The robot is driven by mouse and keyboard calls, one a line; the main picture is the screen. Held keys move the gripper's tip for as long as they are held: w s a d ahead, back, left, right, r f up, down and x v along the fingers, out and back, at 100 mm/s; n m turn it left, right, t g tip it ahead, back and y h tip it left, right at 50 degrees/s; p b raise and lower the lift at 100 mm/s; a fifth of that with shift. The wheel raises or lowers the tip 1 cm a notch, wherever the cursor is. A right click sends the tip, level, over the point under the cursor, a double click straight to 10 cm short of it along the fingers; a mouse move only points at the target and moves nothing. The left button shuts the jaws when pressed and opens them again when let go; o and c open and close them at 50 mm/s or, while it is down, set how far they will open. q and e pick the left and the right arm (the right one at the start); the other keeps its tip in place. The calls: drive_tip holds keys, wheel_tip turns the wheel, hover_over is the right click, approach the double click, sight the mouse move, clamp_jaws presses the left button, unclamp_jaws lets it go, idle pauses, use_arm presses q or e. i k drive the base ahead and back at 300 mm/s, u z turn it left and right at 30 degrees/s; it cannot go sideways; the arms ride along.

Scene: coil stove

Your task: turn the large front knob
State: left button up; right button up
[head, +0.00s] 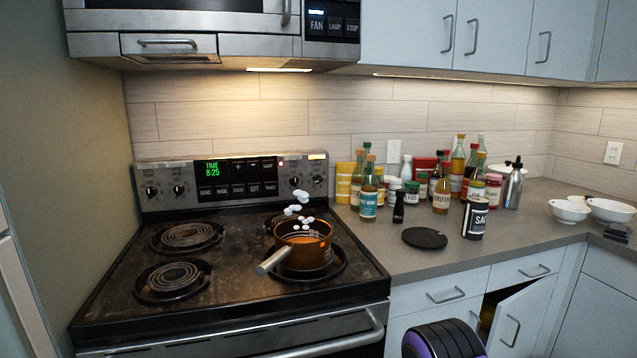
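The coil stove (230,300) stands at the left with a control panel (237,190) along its back. Two dark knobs sit at the panel's left end, a left knob (151,191) and one beside it (178,189). Two more sit at its right end, one knob (295,181) and an outer one (317,179). They are too small to read their labels, and I cannot tell which is the large front one. Neither of my grippers is in view.
A copper-coloured pot (303,250) gives off white steam on the right front burner; its handle (274,262) points toward the front left. The other burners are bare. Bottles and jars crowd the counter (400,270) at the right. A lower cabinet door (515,318) stands ajar.

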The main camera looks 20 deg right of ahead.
sight(317, 178)
drive_tip(key=k, duration=0.65)
drive_tip(key=z, duration=0.6)
drive_tip(key=i, duration=1.5)
drive_tip(key=u, duration=0.55)
